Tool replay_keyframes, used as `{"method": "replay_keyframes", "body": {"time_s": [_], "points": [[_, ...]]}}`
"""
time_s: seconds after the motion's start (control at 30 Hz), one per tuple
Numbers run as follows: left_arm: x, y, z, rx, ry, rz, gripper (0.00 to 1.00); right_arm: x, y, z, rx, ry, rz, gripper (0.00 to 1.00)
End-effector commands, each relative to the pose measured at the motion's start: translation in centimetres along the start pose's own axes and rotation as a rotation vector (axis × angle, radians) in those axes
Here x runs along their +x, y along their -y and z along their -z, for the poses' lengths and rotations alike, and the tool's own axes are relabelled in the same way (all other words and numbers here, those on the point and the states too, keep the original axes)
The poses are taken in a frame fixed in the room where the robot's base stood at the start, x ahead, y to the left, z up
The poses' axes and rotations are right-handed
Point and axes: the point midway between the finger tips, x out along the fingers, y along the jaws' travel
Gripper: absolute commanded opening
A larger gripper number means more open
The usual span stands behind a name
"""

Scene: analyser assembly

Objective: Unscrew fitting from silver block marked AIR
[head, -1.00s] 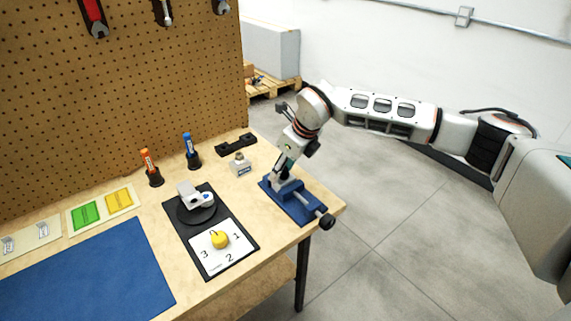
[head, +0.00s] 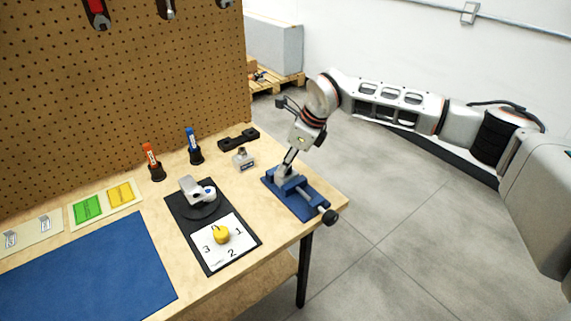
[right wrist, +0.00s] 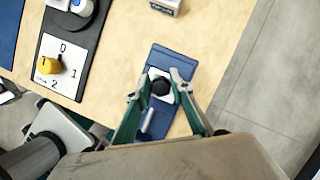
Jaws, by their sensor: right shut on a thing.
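A silver block (right wrist: 152,72) sits in the blue vise (head: 306,208) near the table's right edge; no marking on it can be read. A dark round fitting (right wrist: 160,86) is on top of it. My right gripper (head: 285,169) points down over the vise. In the right wrist view my right gripper (right wrist: 159,88) is shut on the fitting, with one finger on each side. The fitting's lower part and its thread are hidden. A second small silver block (head: 243,162) with a blue label stands behind the vise; its label is too small to read. My left gripper is not in view.
A black fixture (head: 238,140) lies behind the second block. To the left are a black mat (head: 190,236) with a yellow knob (head: 221,236), orange (head: 151,158) and blue (head: 192,142) tools in stands, and a blue mat (head: 85,275). A pegboard (head: 120,100) rises at the back.

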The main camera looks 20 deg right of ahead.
Motion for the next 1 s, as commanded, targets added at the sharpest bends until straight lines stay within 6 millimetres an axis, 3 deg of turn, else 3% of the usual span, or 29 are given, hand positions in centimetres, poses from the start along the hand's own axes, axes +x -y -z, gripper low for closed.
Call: {"method": "replay_keyframes", "body": {"time_s": [0.43, 0.8, 1.0], "points": [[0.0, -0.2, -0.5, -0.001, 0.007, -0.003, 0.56, 0.1, -0.1, 0.1, -0.046, -0.002, -0.022, 0.00], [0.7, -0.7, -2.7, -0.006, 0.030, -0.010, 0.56, 0.3, -0.1, 0.2, -0.314, -0.004, -0.136, 0.00], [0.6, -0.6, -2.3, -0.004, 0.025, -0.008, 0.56, -0.1, -0.1, 0.0, -0.327, -0.001, -0.136, 0.00]]}}
